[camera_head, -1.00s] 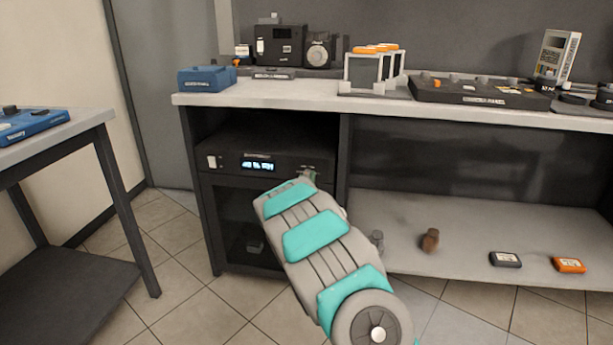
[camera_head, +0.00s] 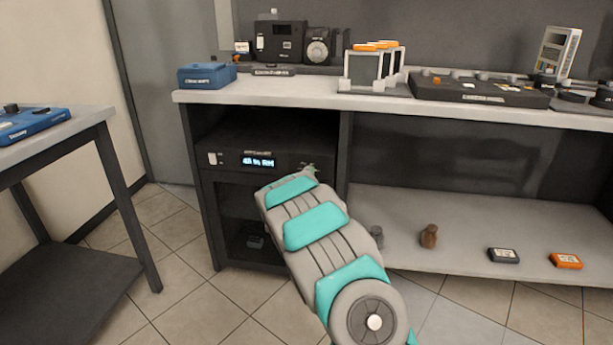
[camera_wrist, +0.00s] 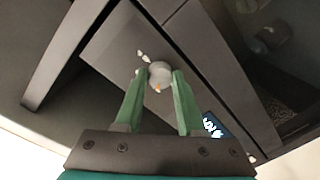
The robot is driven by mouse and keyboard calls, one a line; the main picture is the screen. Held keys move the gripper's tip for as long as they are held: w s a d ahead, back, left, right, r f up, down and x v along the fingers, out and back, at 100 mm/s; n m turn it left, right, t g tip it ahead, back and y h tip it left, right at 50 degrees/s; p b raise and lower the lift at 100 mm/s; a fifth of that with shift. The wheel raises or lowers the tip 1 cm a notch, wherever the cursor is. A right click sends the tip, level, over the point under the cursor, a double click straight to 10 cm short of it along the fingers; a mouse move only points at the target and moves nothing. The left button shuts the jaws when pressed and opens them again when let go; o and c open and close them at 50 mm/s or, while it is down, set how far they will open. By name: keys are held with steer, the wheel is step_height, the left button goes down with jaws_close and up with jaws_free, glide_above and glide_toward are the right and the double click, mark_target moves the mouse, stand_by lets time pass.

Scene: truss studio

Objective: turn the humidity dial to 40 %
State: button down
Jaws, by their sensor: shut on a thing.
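The dry cabinet (camera_head: 228,160) sits under the left end of the bench, with a black control panel and a lit blue-white display (camera_head: 258,162). The digits are too blurred to read for sure. In the wrist view the round grey humidity dial (camera_wrist: 159,74), with a small orange mark, sits between the green fingertips of my gripper (camera_wrist: 158,80), which is shut on it. The display also shows in the wrist view (camera_wrist: 214,126), right of the fingers. In the head view my arm hides the dial and most of my gripper.
The bench top (camera_head: 290,92) above carries a blue box (camera_head: 203,77), framed slides with orange tops (camera_head: 362,70) and a black tray (camera_head: 478,91). The lower shelf (camera_head: 480,225) holds a brown bottle (camera_head: 428,236) and small boxes. A side table (camera_head: 75,130) stands at left. Floor between is clear.

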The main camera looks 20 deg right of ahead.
steer(key=c, duration=0.5)
jaws_free()
steer(key=b+v, duration=0.1)
steer(key=v, duration=0.6)
steer(key=shift+s+a, duration=0.25)
steer(key=shift+s, duration=0.05)
